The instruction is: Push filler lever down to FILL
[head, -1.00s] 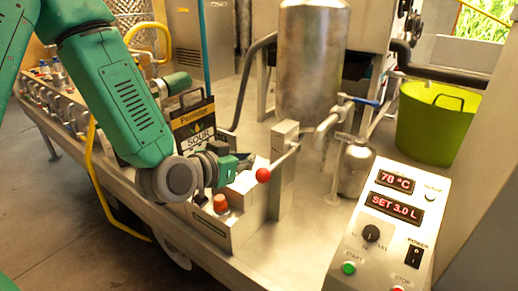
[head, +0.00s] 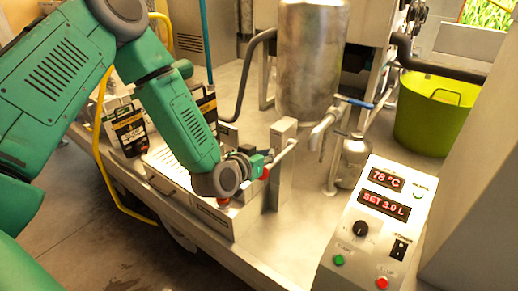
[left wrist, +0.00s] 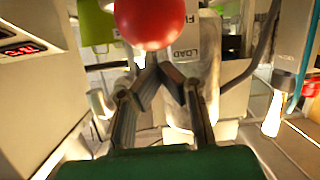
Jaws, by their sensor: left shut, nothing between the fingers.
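The filler lever is a pale rod (head: 284,153) on a metal post (head: 283,133), with a red ball knob (head: 265,174) at its lower left end. In the left wrist view the red ball (left wrist: 150,22) is large at the top, just beyond my fingertips. A plate behind it reads "LOAD" (left wrist: 187,54) and a partly hidden word starting "FI". My left gripper (head: 266,162) is at the knob, overlapping it in the head view. In the wrist view its fingertips (left wrist: 160,73) meet and hold nothing. I cannot tell whether they touch the knob. My right gripper is not in view.
A steel tank (head: 312,60) stands behind the post. A control panel (head: 375,220) reading 78 °C and SET 3.0 L is at the right. A green tub (head: 430,115) stands at the back right.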

